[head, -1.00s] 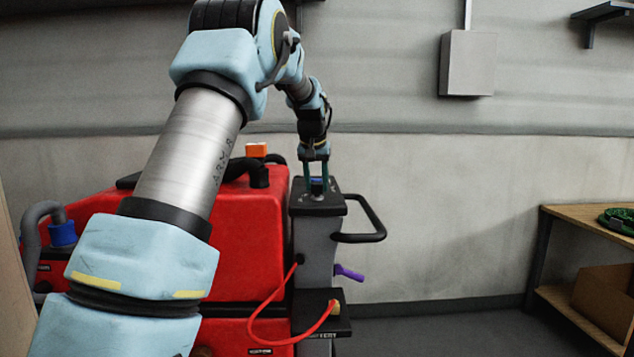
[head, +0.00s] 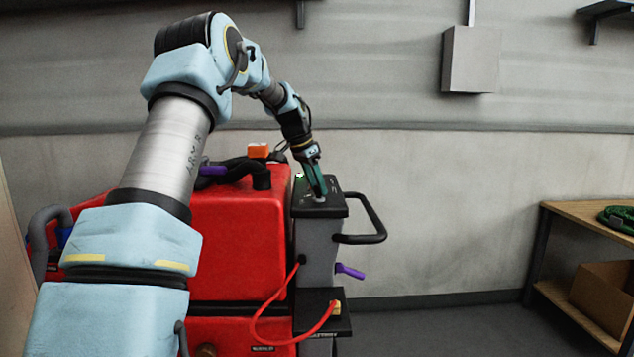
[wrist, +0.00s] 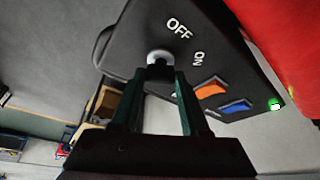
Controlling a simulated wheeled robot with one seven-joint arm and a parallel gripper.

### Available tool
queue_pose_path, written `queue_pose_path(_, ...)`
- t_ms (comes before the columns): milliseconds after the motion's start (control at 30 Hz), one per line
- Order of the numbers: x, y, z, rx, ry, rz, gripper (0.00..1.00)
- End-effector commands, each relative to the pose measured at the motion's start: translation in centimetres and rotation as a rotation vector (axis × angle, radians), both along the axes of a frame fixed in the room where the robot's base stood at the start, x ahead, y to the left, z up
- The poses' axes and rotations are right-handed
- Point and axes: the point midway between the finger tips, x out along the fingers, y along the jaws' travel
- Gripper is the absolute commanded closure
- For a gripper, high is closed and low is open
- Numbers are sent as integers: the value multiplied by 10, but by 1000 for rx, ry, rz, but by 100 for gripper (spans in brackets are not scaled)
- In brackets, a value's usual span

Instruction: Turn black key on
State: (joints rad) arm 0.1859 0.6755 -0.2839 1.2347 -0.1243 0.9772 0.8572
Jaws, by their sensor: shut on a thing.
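The black key (wrist: 160,71) stands in a round silver lock on the dark control panel (wrist: 190,25), between and just below the fingertips in the wrist view. White "OFF" and "ON" labels are printed beside it. My gripper (wrist: 157,74) is shut on the key, with one dark green finger on each side. In the head view my gripper (head: 320,197) comes down at a slant onto the panel top (head: 333,208), and its fingers hide the key. A green light (wrist: 275,105) glows at the panel's corner.
An orange switch (wrist: 211,89) and a blue switch (wrist: 235,106) sit near the key. The red scrubber body (head: 235,240) is left of the panel. A black handle (head: 378,225) sticks out right, with a purple lever (head: 350,271) below. A wooden shelf (head: 580,230) stands far right.

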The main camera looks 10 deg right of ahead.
Motion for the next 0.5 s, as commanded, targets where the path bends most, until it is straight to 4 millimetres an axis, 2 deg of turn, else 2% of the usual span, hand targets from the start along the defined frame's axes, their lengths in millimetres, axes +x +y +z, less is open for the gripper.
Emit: queue_pose_path(500,1,-1,1,-2,-4,-63,100)
